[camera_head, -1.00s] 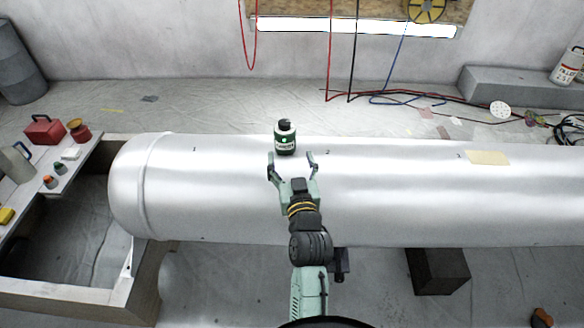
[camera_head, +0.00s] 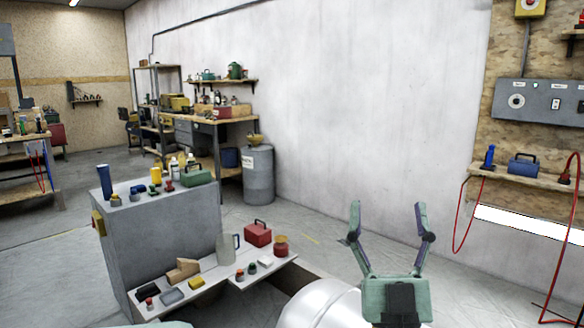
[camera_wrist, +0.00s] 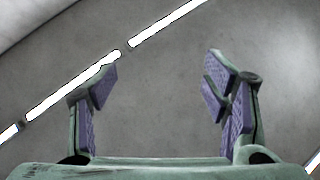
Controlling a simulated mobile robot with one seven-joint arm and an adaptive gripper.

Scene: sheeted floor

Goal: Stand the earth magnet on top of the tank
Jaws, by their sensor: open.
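The silver tank (camera_head: 318,306) shows only its rounded left end at the bottom of the head view; the rest is outside the frame. My gripper (camera_head: 388,207) is open and empty, its fingers pointing up, on the right side of the head view. In the wrist view my gripper (camera_wrist: 162,80) has nothing between its spread pads, with a plain grey surface and bright light strips beyond. I cannot tell which object, if any in view, is the earth magnet. The tank top where the green bottle stood is out of view.
A low plank bench (camera_head: 207,283) left of the tank holds a red toolbox (camera_head: 258,233), a jug (camera_head: 227,249) and several small items. A grey cabinet (camera_head: 160,235) behind it carries bottles and a green case (camera_head: 197,176). A grey drum (camera_head: 258,175) stands by the wall.

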